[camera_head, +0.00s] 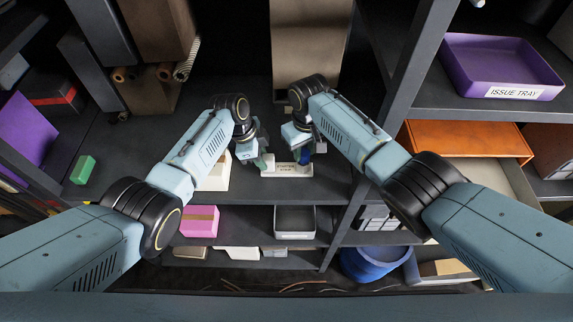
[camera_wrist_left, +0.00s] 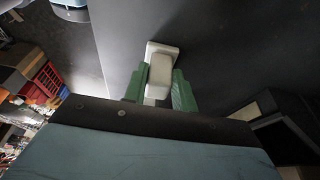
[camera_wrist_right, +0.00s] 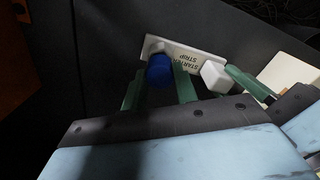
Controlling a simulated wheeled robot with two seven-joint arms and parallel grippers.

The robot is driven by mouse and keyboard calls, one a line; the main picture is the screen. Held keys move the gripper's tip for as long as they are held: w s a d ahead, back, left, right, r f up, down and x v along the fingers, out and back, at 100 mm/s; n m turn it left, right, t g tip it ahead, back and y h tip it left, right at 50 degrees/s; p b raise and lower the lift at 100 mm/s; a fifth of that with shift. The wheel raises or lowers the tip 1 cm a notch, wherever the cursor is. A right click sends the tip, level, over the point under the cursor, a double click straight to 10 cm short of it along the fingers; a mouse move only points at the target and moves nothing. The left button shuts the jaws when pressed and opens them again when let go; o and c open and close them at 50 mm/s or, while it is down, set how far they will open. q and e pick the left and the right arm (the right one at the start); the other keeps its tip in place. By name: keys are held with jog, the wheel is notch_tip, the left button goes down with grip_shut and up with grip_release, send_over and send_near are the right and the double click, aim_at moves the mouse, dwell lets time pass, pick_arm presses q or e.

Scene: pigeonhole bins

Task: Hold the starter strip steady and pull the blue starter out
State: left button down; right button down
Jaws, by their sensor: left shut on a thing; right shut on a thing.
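The starter strip (camera_head: 284,170) is a white bar with a printed label, lying on the dark shelf in the head view. It also shows in the right wrist view (camera_wrist_right: 203,57). My left gripper (camera_head: 265,161) is shut on the white block (camera_wrist_left: 159,75) at one end of the strip, with a green finger on each side. The blue starter (camera_wrist_right: 159,69) is a round blue piece at the strip's other end. My right gripper (camera_wrist_right: 158,88) has its green fingers on both sides of it and is shut on it. The starter appears seated at the strip; any gap is hidden.
A purple issue tray (camera_head: 500,66) sits on the right shelf. A pink box (camera_head: 199,221) and a grey tray (camera_head: 295,221) stand on the shelf below. A green box (camera_head: 83,169) lies at left. A brown box (camera_head: 308,45) stands behind my grippers, between dark uprights.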

jog(key=shift+r, duration=2.35)
pick_arm(q)
jog(key=c, duration=1.1)
grip_release()
jog(key=shift+o, duration=0.2)
jog(key=v, duration=1.2)
